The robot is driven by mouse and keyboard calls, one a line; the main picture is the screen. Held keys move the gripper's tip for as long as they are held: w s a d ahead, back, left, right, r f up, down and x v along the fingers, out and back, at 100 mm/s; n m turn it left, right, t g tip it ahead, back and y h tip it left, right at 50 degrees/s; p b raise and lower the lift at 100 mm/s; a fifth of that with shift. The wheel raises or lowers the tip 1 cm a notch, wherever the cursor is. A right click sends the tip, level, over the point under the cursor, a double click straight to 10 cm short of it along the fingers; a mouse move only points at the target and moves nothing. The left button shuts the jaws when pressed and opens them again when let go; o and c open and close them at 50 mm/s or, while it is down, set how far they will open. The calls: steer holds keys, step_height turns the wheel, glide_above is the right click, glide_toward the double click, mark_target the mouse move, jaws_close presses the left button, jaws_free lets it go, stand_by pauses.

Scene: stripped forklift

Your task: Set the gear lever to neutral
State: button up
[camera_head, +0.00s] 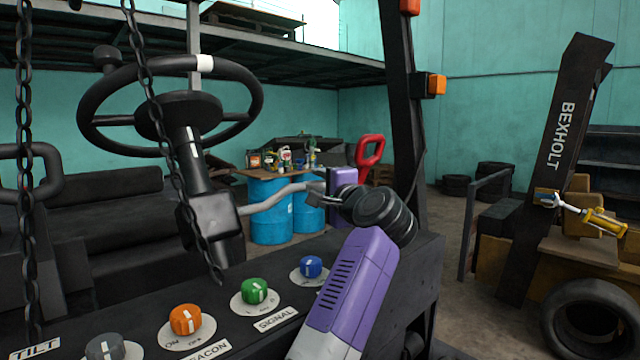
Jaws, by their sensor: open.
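The gear lever is most likely the grey bent stalk (278,198) that comes out of the right side of the steering column housing (208,218). It runs right and slightly up, and its far end is hidden at my gripper. My gripper (322,190), at the end of my purple arm, is open around or beside the stalk's outer end. I cannot tell whether the fingers touch it. No marking for the lever's positions can be read.
The steering wheel (252,88) stands above left, with chains (140,70) hanging in front. Below, a dash panel carries orange (186,319), green (255,290) and blue (311,266) knobs. A red handle (371,150) rises behind my gripper. A dark post (405,110) stands right.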

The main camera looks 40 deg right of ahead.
jaws_close()
stand_by(1.5)
